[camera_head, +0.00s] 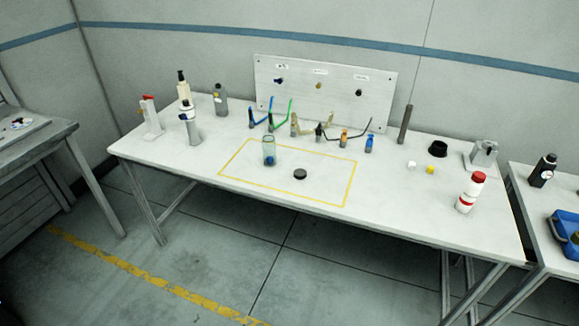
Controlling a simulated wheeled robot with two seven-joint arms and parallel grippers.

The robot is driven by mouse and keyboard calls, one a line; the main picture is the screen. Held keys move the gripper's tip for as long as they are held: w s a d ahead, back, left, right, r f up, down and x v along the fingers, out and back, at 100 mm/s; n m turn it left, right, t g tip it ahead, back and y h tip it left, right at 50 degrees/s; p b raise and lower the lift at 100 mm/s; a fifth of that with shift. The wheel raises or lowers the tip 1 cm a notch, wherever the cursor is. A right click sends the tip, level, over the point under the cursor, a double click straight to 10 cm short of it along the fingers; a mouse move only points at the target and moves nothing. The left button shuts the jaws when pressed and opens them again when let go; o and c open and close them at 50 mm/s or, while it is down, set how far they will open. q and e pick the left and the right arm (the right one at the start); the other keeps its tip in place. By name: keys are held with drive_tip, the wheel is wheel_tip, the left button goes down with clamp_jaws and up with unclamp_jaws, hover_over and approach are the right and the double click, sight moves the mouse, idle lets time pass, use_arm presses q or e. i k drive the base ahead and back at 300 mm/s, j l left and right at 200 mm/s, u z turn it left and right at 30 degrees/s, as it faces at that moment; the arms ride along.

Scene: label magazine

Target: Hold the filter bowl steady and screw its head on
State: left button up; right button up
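The filter bowl (268,152) looks like a clear, greenish cup with something blue near its bottom. It stands upright inside the yellow rectangle on the white table. A small dark round piece (300,174), which looks like the filter head, lies on the table to the right of the bowl, apart from it and also inside the rectangle. The top of the bowl has no dark piece on it. Neither of my grippers shows in the head view.
The white table (400,215) is clear at its front. Behind the rectangle, several small coloured fittings stand before an upright panel (325,72). Bottles (220,104) stand at the left; a red-and-white canister (470,193) and a black cup (438,149) at the right.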

sight(269, 142)
drive_tip(key=i+l+u, duration=0.2)
drive_tip(key=i+l, duration=0.2)
drive_tip(key=l, duration=0.25)
drive_tip(key=i+l+u, duration=0.1)
drive_tip(key=l, duration=0.25)
drive_tip(key=i+l+u, duration=0.1)
drive_tip(key=i+l, duration=0.15)
drive_tip(key=i+l+u, duration=0.1)
drive_tip(key=l, duration=0.35)
drive_tip(key=i+l, duration=0.2)
drive_tip(key=l, duration=0.2)
drive_tip(key=i+l+u, duration=0.15)
drive_tip(key=l, duration=0.25)
